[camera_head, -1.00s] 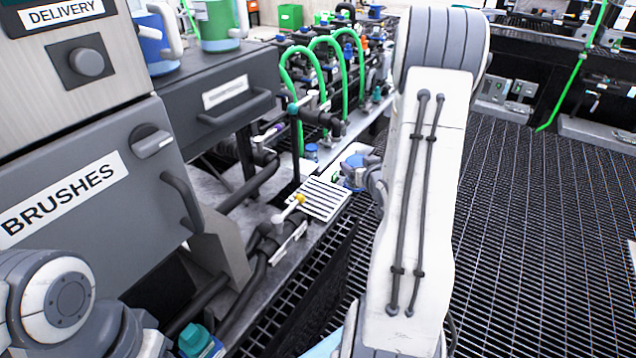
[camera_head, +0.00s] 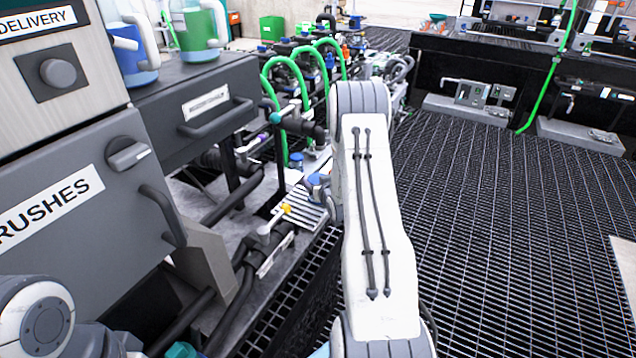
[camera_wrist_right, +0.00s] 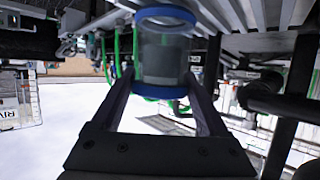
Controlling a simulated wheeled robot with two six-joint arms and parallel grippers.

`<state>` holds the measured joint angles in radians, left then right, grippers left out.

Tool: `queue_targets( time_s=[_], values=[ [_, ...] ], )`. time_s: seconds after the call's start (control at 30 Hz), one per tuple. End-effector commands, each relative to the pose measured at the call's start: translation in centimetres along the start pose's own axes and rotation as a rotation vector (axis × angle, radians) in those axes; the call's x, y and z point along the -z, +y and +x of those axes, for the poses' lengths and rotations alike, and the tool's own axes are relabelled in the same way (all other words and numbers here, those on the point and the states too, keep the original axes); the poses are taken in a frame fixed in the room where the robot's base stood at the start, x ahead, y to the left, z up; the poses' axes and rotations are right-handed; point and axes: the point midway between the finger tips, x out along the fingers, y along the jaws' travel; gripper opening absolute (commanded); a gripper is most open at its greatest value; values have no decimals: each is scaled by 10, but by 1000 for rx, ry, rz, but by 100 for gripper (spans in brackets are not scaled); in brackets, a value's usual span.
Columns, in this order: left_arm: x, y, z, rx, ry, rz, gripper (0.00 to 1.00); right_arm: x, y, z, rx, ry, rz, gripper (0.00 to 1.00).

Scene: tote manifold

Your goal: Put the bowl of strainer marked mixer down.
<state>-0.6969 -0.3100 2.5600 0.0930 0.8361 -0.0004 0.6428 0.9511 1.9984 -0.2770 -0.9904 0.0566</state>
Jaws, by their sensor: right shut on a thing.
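In the right wrist view, the bowl (camera_wrist_right: 163,62) is a clear cylinder with a blue rim at each end. My right gripper (camera_wrist_right: 160,88) is shut on it, one finger on each side. In the head view, my right gripper (camera_head: 321,188) is small and partly hidden by my right arm. The blue of the bowl (camera_head: 314,180) shows there, by the slatted white rack (camera_head: 296,214) at the manifold's edge. I cannot tell whether the bowl touches the rack. The mixer mark is not readable. My left arm shows at lower left, its gripper out of view.
A pipe with a yellow-tipped handle (camera_head: 285,209) stands just left of the rack. The manifold's green hoses (camera_head: 272,80) rise behind it. A grey brushes cabinet (camera_head: 85,200) fills the left side. The grating floor (camera_head: 520,220) at right is clear.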

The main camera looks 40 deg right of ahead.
Motion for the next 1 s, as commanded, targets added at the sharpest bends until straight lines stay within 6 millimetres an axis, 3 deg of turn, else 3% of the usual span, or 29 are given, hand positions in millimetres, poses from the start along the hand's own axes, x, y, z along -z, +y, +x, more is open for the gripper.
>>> queue_targets(
  time_s=[0.33,0.37,0.4,0.77,1.0],
  values=[
    [0,0,5,0,0,0,55,-3,1,2,-1,3,0,14],
    [0,0,3,0,0,0,55,-2,1,1,-1,2,0,89],
    [0,0,3,0,0,0,55,-2,1,1,-1,1,0,100],
    [0,0,-1,0,0,0,55,2,1,-3,-1,1,0,100],
    [0,0,-2,0,0,0,55,1,2,-48,-3,0,2,100]
  ],
)
